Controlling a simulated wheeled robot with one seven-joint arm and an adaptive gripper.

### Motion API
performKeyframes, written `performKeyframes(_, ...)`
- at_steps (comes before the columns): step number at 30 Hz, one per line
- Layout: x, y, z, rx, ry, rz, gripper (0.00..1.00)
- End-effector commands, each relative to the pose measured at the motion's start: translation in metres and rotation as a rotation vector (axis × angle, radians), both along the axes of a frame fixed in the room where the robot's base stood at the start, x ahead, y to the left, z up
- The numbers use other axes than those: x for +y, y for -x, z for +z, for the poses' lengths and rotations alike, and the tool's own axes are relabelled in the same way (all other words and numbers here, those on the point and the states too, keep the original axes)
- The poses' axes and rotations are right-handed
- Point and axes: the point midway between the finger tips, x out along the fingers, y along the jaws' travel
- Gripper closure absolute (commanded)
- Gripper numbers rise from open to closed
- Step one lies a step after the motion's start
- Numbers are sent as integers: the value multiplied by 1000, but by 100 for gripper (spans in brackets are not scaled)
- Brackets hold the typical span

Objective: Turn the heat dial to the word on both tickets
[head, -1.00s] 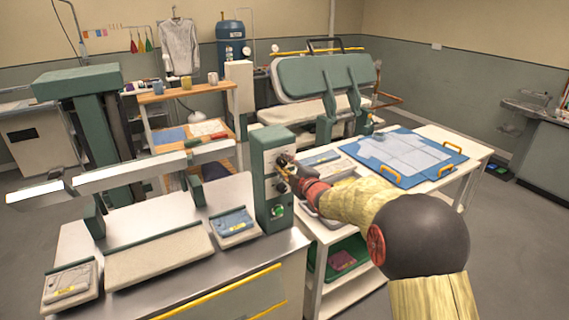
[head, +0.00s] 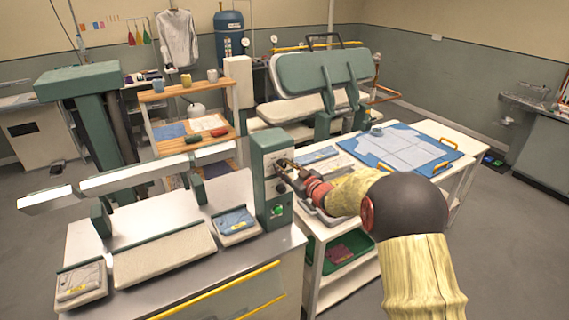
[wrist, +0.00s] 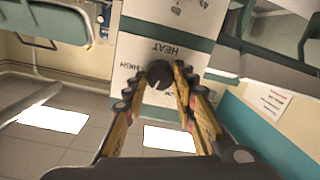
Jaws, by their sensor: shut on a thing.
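The heat dial (wrist: 159,73) is a dark round knob with a pale pointer mark, on a white panel under the word HEAT, upside down in the wrist view. Printed words flank it; the one at its left looks like HIGH, and the one at its right is mostly hidden by a finger. My gripper (wrist: 160,80) is shut on the dial, one finger on each side. In the head view my gripper (head: 285,166) meets the green control box (head: 268,190) and hides the dial. Two small yellow tickets lie on folded garments, left ticket (head: 76,289) and right ticket (head: 237,226); their words are too small to read.
A green round button (head: 278,210) sits low on the control box.

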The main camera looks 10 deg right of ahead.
Motion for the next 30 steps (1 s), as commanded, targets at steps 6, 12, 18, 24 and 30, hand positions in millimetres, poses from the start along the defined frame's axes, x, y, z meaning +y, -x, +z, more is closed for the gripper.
performKeyframes(6, -1, 0, 0, 42, -121, 0, 98)
performKeyframes(12, -1, 0, -1, 64, -186, -1, 98)
performKeyframes(18, -1, 0, -2, 71, -213, -1, 98)
performKeyframes(24, -1, 0, -2, 72, -217, 0, 98)
performKeyframes(30, -1, 0, -2, 73, -215, 0, 72)
